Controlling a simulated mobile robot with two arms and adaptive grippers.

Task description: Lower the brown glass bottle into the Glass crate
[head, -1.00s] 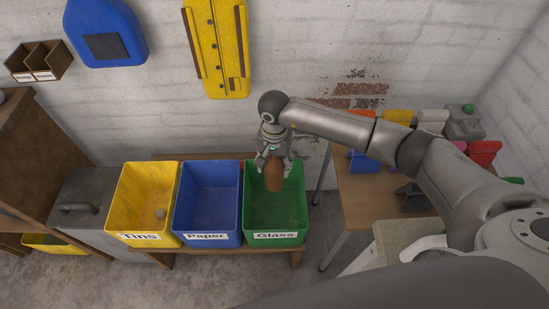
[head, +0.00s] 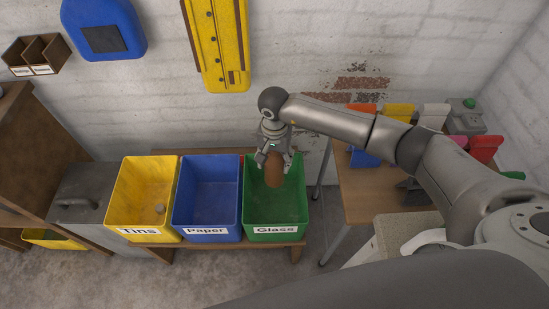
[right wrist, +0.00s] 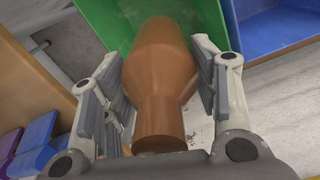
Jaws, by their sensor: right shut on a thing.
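The brown glass bottle (head: 274,171) is held in my right gripper (head: 274,157) over the green Glass crate (head: 274,234). In the right wrist view, the bottle (right wrist: 160,70) stands between both fingers of the gripper (right wrist: 160,95), which are shut on it. The green crate wall (right wrist: 100,20) shows behind it there. In the head view the bottle's lower part appears within the crate's opening, against its inner back. I cannot tell how far its base is from the crate floor. My left gripper is not in view.
The blue Paper crate (head: 207,235) and yellow Tins crate (head: 143,236) stand to the left of the Glass crate on a wooden bench (head: 296,254). A table (head: 370,205) with coloured items stands to the right. A grey lidded box (head: 82,200) is at the left.

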